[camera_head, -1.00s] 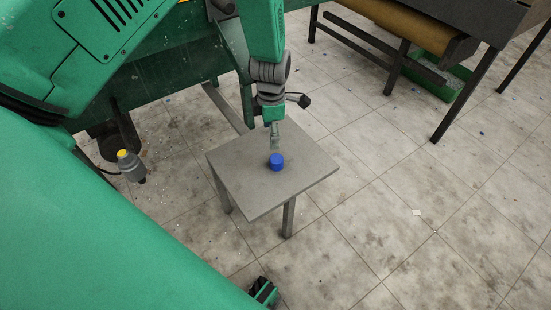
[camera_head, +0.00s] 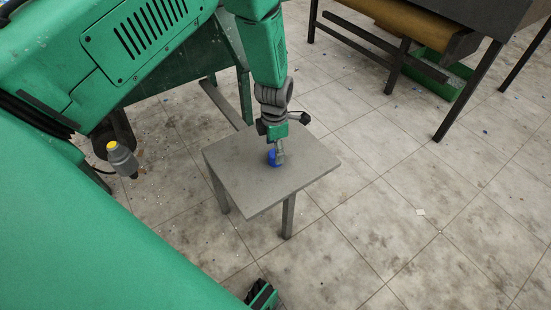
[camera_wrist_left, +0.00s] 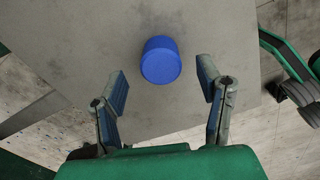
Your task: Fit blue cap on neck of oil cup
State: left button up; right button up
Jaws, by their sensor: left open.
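A small blue cap (camera_head: 271,159) sits on the grey stool top (camera_head: 235,170). My left gripper (camera_head: 279,156) points down at it, partly covering it in the head view. In the left wrist view the cap (camera_wrist_left: 160,61) lies just ahead of the two spread fingers of the left gripper (camera_wrist_left: 162,80), roughly centred, with a gap on each side. The gripper is open and empty. A grey cylindrical fitting with a yellow top (camera_head: 121,158) shows at the left; I cannot tell if it is the oil cup.
The stool top is otherwise bare. A dark bench (camera_head: 485,28) with a green bin (camera_head: 441,80) beneath stands at the upper right. Tiled floor (camera_head: 400,205) with small scraps lies open around the stool.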

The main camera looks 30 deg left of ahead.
pick_arm(q)
notch_tip(320, 180, down, 3)
jog(key=shift+d+b, duration=0.1)
jog(key=shift+b, duration=0.3)
jog(key=shift+r, duration=0.1)
jog(key=shift+c, duration=0.5)
jog(key=c, duration=1)
